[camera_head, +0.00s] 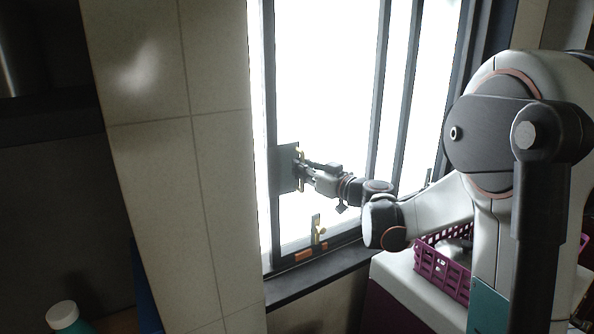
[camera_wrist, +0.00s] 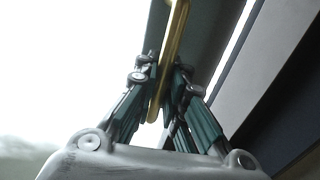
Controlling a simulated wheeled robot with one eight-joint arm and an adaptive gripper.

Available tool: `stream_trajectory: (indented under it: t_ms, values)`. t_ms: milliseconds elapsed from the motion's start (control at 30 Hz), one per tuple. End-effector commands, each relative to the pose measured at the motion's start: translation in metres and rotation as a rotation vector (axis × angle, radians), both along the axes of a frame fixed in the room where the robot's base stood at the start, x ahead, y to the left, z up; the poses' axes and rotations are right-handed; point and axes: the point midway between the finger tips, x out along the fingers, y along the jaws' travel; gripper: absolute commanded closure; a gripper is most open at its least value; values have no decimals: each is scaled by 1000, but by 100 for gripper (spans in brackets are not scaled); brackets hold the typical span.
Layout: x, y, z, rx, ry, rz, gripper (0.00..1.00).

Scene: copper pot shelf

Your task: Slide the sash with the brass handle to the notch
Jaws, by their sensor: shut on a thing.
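The window sash (camera_head: 287,170) is a dark frame around a bright pane, standing at the left part of the window. The brass handle (camera_head: 299,167) is an upright bar on a dark plate on the sash's left stile. My gripper (camera_head: 301,168) reaches it from the right and is shut on it. In the wrist view the brass handle (camera_wrist: 173,50) runs down between the two fingers of my gripper (camera_wrist: 163,85). A brass piece (camera_head: 318,230) stands lower on the window, near the bottom rail. I cannot make out the notch for certain.
A dark sill (camera_head: 315,280) runs below the window. A tiled wall (camera_head: 180,170) stands close on the left. A purple basket (camera_head: 445,270) sits on a white surface at the lower right, near my arm. A bottle with a white cap (camera_head: 63,316) is at the lower left.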

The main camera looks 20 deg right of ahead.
Motion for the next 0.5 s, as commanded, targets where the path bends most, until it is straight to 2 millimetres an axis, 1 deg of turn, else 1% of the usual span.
stream_trajectory:
  t_ms: [67, 100, 167, 500]
  values:
    - [-1, 0, -1, -3, 1, -1, 100]
    - [-1, 0, -1, -3, 1, -1, 84]
    - [-1, 0, -1, -3, 1, -1, 70]
    - [-1, 0, -1, -1, 1, -1, 70]
